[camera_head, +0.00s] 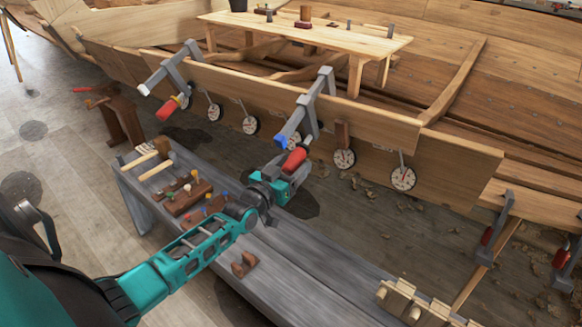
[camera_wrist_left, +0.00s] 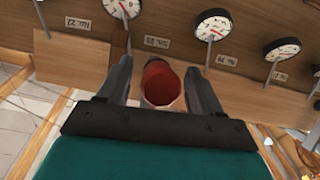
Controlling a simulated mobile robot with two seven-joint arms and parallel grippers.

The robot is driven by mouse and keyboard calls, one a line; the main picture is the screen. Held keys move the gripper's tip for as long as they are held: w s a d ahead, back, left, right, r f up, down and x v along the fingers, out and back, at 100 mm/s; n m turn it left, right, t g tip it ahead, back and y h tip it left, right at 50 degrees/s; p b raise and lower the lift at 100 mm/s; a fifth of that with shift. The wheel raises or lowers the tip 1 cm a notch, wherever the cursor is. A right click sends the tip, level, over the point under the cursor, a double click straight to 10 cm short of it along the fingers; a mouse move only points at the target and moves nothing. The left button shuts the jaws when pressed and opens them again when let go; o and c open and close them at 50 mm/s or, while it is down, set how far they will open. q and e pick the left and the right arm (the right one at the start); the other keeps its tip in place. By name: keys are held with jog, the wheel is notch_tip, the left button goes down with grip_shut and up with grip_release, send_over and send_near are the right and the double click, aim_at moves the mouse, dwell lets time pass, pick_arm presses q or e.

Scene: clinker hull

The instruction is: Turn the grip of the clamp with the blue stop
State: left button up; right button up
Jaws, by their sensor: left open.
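The clamp with the blue stop (camera_head: 281,139) is a grey metal clamp (camera_head: 309,102) over the top edge of the hull plank. Its red grip (camera_head: 294,160) hangs below the blue stop, tilted. My left gripper (camera_head: 285,170) is at the grip, coming from below. In the left wrist view the red grip (camera_wrist_left: 162,84) shows end-on between the two open fingers (camera_wrist_left: 158,85), with a small gap visible on each side. Whether a finger touches it I cannot tell. The clamp's bar and blue stop are hidden in that view. My right gripper is not in view.
A similar clamp (camera_head: 172,70) with a white stop and red grip (camera_head: 167,110) is to the left. Round dials (camera_head: 344,158) hang along the plank. A grey bench (camera_head: 290,262) with tools runs below my left arm. More clamps (camera_head: 494,232) are at the right.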

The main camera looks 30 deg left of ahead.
pick_arm(q)
jog(key=c, duration=1)
